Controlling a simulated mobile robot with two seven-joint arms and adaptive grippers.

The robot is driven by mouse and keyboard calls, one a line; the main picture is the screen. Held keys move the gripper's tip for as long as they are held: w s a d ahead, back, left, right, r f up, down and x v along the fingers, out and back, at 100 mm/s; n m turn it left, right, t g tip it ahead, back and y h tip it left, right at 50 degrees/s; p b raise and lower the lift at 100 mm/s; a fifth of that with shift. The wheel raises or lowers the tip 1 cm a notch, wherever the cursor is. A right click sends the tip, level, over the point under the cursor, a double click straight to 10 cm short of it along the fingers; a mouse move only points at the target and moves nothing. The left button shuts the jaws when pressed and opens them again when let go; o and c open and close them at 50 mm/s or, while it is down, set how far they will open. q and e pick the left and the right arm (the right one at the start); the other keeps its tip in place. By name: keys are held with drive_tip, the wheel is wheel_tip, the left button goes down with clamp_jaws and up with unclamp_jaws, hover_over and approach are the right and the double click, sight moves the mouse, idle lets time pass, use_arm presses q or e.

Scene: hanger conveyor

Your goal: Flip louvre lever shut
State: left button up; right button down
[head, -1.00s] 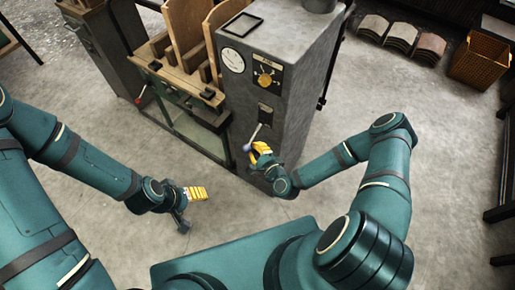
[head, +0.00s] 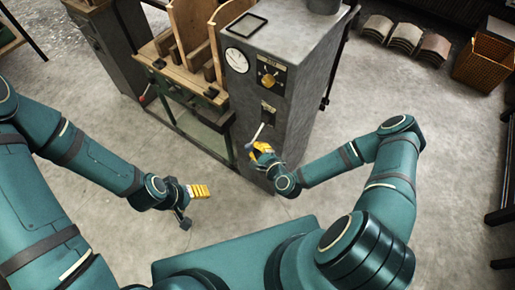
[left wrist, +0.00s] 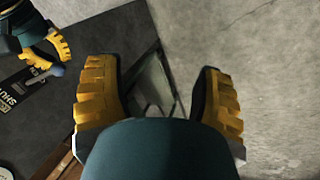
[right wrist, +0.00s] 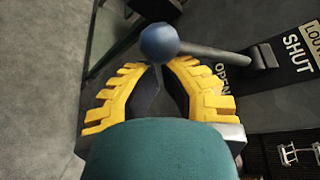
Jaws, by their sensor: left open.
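The louvre lever (head: 256,132) is a pale rod with a blue ball knob on the front of the grey cabinet (head: 292,120). In the head view it slants down and left from its pivot. In the right wrist view the knob (right wrist: 159,42) lies just past my right fingertips, with the rod running right to the SHUT/OPEN plate (right wrist: 292,45). My right gripper (head: 259,147) is beside the knob, fingers drawn together with nothing seen between them; contact is unclear. My left gripper (head: 207,190) is open and empty over the floor, away from the cabinet. The knob also shows in the left wrist view (left wrist: 58,70).
A wooden-topped conveyor frame (head: 185,85) adjoins the cabinet's left. A wicker basket (head: 484,65) and stacked sheets (head: 405,34) stand at the back right.

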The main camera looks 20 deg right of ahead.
sight(253, 140)
drive_tip(key=r+m+g+y+p, duration=0.1)
drive_tip(key=r+m, duration=0.1)
drive_tip(key=s+a+r+m+g+y+p, duration=0.1)
drive_tip(key=r+p, duration=0.1)
drive_tip(key=r, duration=0.1)
drive_tip(key=r+m+g+y+p, duration=0.1)
drive_tip(key=r+m+p, duration=0.1)
drive_tip(key=r, duration=0.1)
drive_tip(key=shift+s+a+m+g, duration=0.15)
drive_tip(key=shift+a+m+g, duration=0.15)
drive_tip(key=shift+g, duration=0.1)
drive_tip(key=shift+r+p, duration=0.35)
drive_tip(key=shift+r, duration=0.25)
